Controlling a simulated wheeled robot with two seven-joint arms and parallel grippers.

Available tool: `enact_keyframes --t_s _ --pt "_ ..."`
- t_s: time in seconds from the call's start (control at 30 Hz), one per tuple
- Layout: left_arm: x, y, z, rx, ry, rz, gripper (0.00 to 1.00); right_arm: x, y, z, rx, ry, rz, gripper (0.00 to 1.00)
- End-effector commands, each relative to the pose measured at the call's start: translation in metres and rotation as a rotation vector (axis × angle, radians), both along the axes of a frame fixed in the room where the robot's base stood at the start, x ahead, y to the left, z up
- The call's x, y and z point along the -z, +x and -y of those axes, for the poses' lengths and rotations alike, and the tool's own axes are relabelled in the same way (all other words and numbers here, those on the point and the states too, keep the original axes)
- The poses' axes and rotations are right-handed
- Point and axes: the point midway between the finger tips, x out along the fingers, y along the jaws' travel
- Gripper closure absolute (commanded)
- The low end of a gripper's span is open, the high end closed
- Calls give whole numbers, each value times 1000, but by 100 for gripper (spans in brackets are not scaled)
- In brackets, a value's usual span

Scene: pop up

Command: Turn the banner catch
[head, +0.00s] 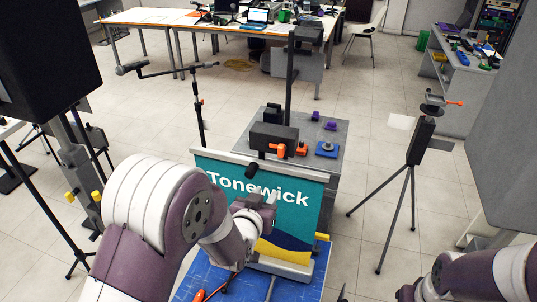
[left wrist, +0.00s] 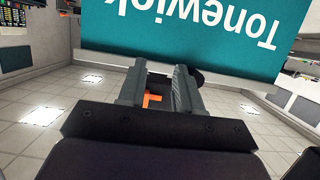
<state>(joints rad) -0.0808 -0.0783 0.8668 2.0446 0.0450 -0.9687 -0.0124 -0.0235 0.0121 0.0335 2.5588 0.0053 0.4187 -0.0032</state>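The teal banner (head: 225,180) with "Tonewick" on it stands upright, hung from a pale top bar. It also fills the top of the left wrist view (left wrist: 200,30), with its lettering upside down. My left gripper (head: 265,197) is in front of the banner's middle, covering part of it. In the left wrist view its two fingers (left wrist: 160,68) are apart. A small orange piece (left wrist: 152,100) shows through the gap. A dark rounded piece (left wrist: 197,77) is beside the right finger; I cannot tell whether it is the catch. My right gripper (head: 407,292) is partly cut off at the bottom edge.
A grey cart (head: 335,136) behind the banner carries a dark box, orange parts and a blue block. A blue mat (head: 205,280) lies below. A black tripod (head: 412,185) stands right, and a dark panel (head: 45,55) is close at left.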

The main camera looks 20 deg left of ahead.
Motion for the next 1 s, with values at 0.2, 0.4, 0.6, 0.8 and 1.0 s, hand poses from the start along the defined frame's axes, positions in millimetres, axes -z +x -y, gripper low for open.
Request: enact_keyframes --t_s 0.2,0.4,0.6,0.8,1.0 --pt "-57 16 -2 -12 -10 290 66 0 -1 0 0 0 -1 57" --pt "-59 35 -1 -11 -9 298 66 0 -1 0 0 0 -1 57" --pt "-58 65 0 -11 -9 296 66 -1 0 0 0 0 0 57" --pt "-55 86 1 -10 -9 295 66 12 -1 0 0 0 -1 57" --pt "-58 93 1 -11 -9 295 76 14 -1 0 0 0 0 57"
